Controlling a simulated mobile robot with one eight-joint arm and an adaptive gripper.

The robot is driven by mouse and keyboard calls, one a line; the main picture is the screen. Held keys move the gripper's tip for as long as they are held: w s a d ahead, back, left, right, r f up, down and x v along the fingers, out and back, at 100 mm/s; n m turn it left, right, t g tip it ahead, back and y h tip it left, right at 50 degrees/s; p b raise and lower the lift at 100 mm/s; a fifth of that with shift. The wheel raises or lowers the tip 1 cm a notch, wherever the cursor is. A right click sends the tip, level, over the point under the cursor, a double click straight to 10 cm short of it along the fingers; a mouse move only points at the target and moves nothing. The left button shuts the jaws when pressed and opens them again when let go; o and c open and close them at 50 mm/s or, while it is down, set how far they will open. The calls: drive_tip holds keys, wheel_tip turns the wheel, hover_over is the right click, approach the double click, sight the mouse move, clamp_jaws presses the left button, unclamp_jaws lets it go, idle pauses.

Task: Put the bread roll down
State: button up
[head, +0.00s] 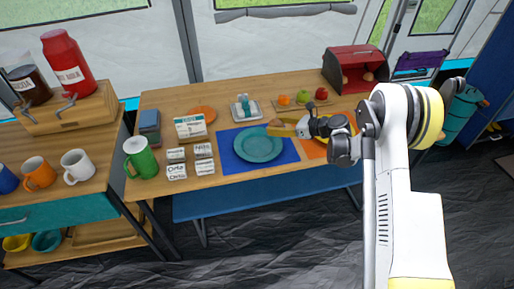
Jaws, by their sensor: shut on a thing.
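My gripper (292,127) reaches in from the right over the middle of the wooden table. It is shut on a tan thing, which looks like the bread roll (281,129). The roll is small in the head view and partly hidden by the gripper. It shows at the upper right edge of a teal plate (259,149), which lies on a blue placemat (238,165). I cannot tell whether the roll touches the plate or is held above it.
An orange plate setting (313,150) is partly hidden beneath my arm. A fruit tray (280,108), a red bread box (341,55), a green mug (140,157) and several small labelled boxes (176,171) stand around. A blue bench (240,201) runs along the front.

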drive_tip(key=a+f, duration=0.1)
drive_tip(key=a, duration=0.1)
drive_tip(key=s+a+f+b, duration=0.1)
drive_tip(key=a+f, duration=0.1)
drive_tip(key=a+f+b, duration=0.1)
drive_tip(key=a, duration=0.1)
drive_tip(key=shift+s+a+f, duration=0.2)
drive_tip(key=shift+s+a, duration=0.05)
drive_tip(key=shift+a, duration=0.15)
drive_tip(key=shift+f+b, duration=1.15)
drive_tip(key=shift+f, duration=0.8)
drive_tip(key=shift+f, duration=0.15)
drive_tip(key=o, duration=0.8)
